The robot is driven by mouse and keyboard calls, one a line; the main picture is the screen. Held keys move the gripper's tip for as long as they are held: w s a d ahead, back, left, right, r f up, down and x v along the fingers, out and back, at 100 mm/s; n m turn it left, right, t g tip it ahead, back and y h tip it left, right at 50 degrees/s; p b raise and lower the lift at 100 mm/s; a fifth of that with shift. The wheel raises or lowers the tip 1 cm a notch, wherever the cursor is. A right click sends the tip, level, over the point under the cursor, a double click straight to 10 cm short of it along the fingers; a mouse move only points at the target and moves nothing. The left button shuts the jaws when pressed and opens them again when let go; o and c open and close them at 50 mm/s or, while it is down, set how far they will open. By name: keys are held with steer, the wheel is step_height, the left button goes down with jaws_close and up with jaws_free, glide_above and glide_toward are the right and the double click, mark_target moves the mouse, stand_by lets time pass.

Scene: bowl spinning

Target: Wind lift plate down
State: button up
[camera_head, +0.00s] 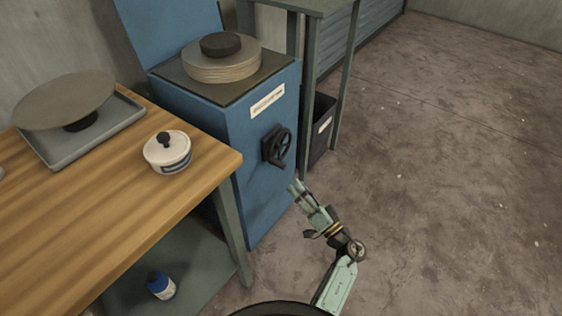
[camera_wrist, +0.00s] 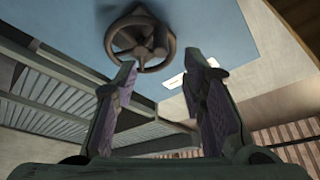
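A blue machine cabinet (camera_head: 238,139) stands right of the wooden bench. On its dark square top rests a thick tan round plate (camera_head: 222,68) with a black disc (camera_head: 220,44) on it. I cannot tell which part is the lift plate. A dark handwheel (camera_head: 277,147) is on the cabinet's front, below a white label (camera_head: 267,101). In the wrist view the handwheel (camera_wrist: 140,37) lies beyond my fingertips, and its spokes and rim show. My gripper (camera_head: 295,188) is open and empty, below and slightly right of the handwheel, apart from it. The fingers (camera_wrist: 162,72) are spread in the wrist view.
The wooden bench (camera_head: 95,200) holds a grey tray (camera_head: 62,150) with a round disc (camera_head: 65,100), and a white lidded pot (camera_head: 168,155). A blue bottle (camera_head: 160,286) is on the shelf below. A dark bin (camera_head: 322,127) stands behind the cabinet. The floor (camera_head: 450,170) at right is clear.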

mark_target(284, 169)
steer(key=p+x, duration=0.1)
steer(key=x, duration=0.9)
steer(key=shift+w+a+r, duration=0.1)
steer(key=shift+w+a, duration=0.05)
steer(key=shift+a, duration=0.1)
steer(key=shift+c, duration=0.4)
jaws_close()
